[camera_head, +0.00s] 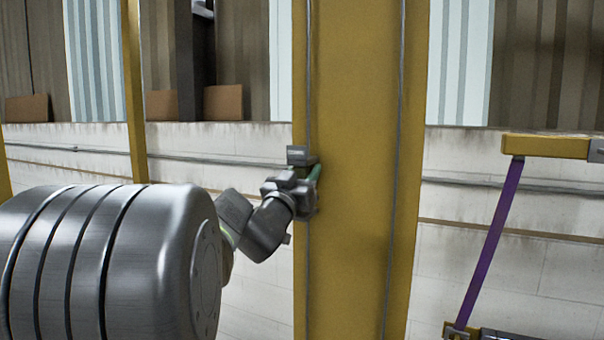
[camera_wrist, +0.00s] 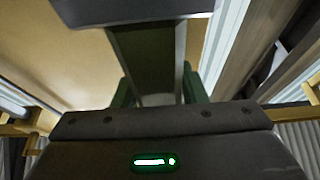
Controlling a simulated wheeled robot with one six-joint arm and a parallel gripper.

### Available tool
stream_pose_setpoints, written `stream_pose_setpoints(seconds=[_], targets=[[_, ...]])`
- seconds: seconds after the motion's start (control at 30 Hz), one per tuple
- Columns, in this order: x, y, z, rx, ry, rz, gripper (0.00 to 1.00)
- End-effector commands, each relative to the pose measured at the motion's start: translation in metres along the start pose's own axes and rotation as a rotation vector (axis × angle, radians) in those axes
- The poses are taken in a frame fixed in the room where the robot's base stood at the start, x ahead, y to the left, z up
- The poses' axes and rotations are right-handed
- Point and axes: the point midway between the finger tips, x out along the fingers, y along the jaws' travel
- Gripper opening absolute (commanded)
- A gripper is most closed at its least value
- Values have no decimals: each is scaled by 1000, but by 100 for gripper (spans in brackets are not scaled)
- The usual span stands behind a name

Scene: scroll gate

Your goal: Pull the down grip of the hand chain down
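The hand chain runs as two thin grey strands down the yellow column, a left strand (camera_head: 308,80) and a right strand (camera_head: 399,80). A small grey grip (camera_head: 297,154) sits on the left strand, at the column's left edge. In the wrist view the grip (camera_wrist: 146,62) is a dark block with a grey plate across its top. My gripper (camera_head: 313,174) is at the grip, just below its top. Its green fingers (camera_wrist: 158,88) stand close on both sides of the block and appear closed on it. The finger contact is partly hidden.
The yellow column (camera_head: 355,200) stands directly in front of my arm. A purple strap (camera_head: 490,240) hangs from a yellow bar (camera_head: 548,146) at the right. A pale block wall (camera_head: 470,270) with a horizontal pipe lies behind.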

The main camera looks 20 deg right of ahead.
Motion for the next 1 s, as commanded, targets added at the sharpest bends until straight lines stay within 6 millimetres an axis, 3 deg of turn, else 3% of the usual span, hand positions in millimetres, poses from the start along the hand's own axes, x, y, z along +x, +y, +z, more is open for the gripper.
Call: stream_pose_setpoints(seconds=[0.03,0.17,0.2,0.57,0.77,1.0], targets=[[0,0,0,0,1,0,27],[0,0,0,0,1,0,2],[0,0,-1,0,1,0,0],[-5,0,11,0,0,1,0],[-19,0,45,0,-4,0,0],[-43,0,105,-1,-8,0,0]])
